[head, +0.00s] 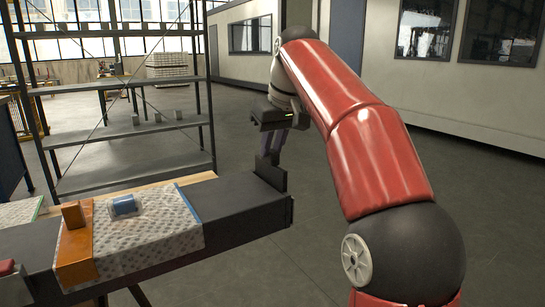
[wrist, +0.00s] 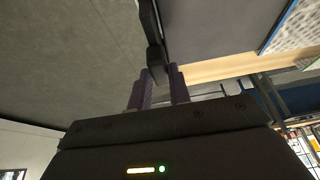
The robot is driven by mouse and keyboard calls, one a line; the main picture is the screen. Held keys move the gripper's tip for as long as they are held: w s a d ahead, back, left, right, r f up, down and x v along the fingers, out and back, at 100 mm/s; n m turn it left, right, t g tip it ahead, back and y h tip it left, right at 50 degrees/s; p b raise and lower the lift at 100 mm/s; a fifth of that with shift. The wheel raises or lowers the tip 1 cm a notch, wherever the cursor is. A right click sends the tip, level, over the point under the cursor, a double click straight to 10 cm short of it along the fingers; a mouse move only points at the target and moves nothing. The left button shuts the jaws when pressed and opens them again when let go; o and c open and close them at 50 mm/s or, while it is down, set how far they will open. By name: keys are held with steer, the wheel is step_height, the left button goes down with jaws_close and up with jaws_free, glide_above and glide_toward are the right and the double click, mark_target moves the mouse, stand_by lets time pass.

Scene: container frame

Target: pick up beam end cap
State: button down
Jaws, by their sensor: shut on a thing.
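The beam end cap (head: 271,175) is a dark, flat, roughly upright plate at the right end of the dark beam (head: 233,200). My gripper (head: 270,152) comes down from above in the head view and is shut on the cap's upper part. In the wrist view, the purple-grey fingers of my gripper (wrist: 159,78) close on the dark narrow edge of the cap (wrist: 154,57). The cap's lower part overlaps the beam end in the head view; I cannot tell whether they touch.
A metal shelf (head: 130,130) stands behind. The floor right of the beam is clear.

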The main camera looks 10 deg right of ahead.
steer(key=shift+r, duration=2.5)
steer(key=c, duration=1.9)
jaws_free()
jaws_close()
